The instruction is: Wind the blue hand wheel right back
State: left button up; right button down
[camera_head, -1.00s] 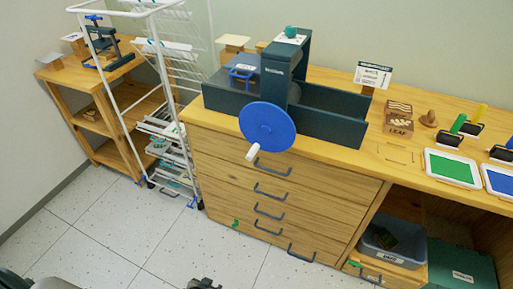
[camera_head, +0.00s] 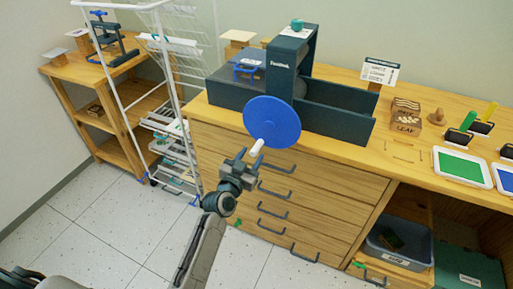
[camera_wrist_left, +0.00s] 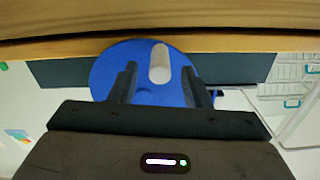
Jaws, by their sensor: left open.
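The blue hand wheel (camera_head: 272,121) is a round disc on the front of the dark green press (camera_head: 283,66), which stands on the wooden counter. Its white handle (camera_head: 257,147) sticks out from the lower left part of the disc. My left gripper (camera_head: 247,157) is open just below and beside the handle. In the left wrist view the wheel (camera_wrist_left: 125,63) fills the space beyond the fingers (camera_wrist_left: 166,84), and the white handle (camera_wrist_left: 160,63) shows between them, nearer the right finger. I cannot tell whether either finger touches it. My right gripper is not in view.
Drawers with dark handles (camera_head: 273,191) are below the wheel. A white wire rack (camera_head: 168,60) stands close on the left. A sign (camera_head: 380,72), a stamp box (camera_head: 404,115) and a green ink tray (camera_head: 462,165) are on the counter at right. The floor in front is clear.

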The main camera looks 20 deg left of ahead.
aim_at(256, 148)
pick_arm(q)
jog(key=w, duration=0.4)
jog(key=shift+w+d, duration=0.3)
jog(key=shift+w, duration=0.1)
grip_shut()
